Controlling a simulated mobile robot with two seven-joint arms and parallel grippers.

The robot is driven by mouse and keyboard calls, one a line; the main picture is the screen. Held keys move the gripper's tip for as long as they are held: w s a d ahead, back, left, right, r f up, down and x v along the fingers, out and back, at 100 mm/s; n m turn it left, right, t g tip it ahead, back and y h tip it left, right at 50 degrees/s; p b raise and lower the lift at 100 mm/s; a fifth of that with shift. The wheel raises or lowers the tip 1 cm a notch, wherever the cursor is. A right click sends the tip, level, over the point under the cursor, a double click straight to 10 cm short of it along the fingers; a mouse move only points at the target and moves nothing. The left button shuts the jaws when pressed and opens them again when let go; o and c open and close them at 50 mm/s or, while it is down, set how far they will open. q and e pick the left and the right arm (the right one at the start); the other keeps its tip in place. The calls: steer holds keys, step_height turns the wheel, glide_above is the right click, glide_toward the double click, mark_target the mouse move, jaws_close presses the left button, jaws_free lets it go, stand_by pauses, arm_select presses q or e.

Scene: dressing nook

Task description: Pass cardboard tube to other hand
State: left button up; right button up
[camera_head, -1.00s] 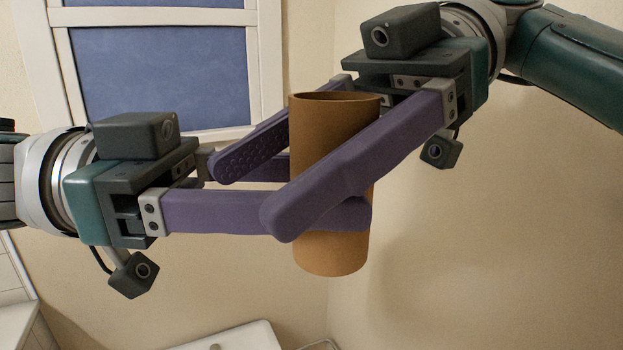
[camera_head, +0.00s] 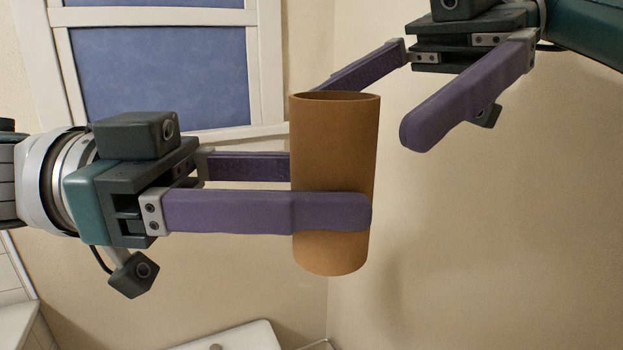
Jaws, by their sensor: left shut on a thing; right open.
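The cardboard tube (camera_head: 334,145) is a brown, open-topped cylinder standing about upright in mid-air at the centre of the head view. My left gripper (camera_head: 335,205) comes in from the left and is shut on the tube's lower half, with one purple finger across its front. The other finger passes behind the tube, where its tip is hidden. My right gripper (camera_head: 365,108) is open and empty at the upper right, apart from the tube. Its near finger is right of the tube, and its far finger reaches behind the tube's top rim.
A window with blue panes (camera_head: 160,75) and a white frame is in the wall at the upper left. A white surface (camera_head: 235,338) shows at the bottom edge, and a white cabinet (camera_head: 18,315) at the lower left.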

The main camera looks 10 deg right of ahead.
steer(key=w+d+r+m+t, duration=0.3)
steer(key=w+r+m+t, duration=0.25)
steer(key=w, duration=0.25)
steer(key=s+a+f+m+t+h, duration=0.1)
steer(key=s+f+m+h, duration=0.3)
steer(key=f, duration=0.9)
steer(key=s+a+f+m+t+h, duration=0.15)
steer(key=s+f, duration=0.35)
steer(key=f, duration=0.8)
steer(key=s+d+f+m+h, duration=0.2)
steer(key=s+d+m, duration=0.3)
steer(key=s, duration=0.3)
steer(key=s+d+f+m+t+h, duration=0.1)
steer(key=s+d+m+h, duration=0.3)
steer(key=s, duration=0.4)
steer(key=shift+d+f+m+t, duration=0.3)
steer(key=shift+d+f+m, duration=0.4)
steer(key=shift+f, duration=0.15)
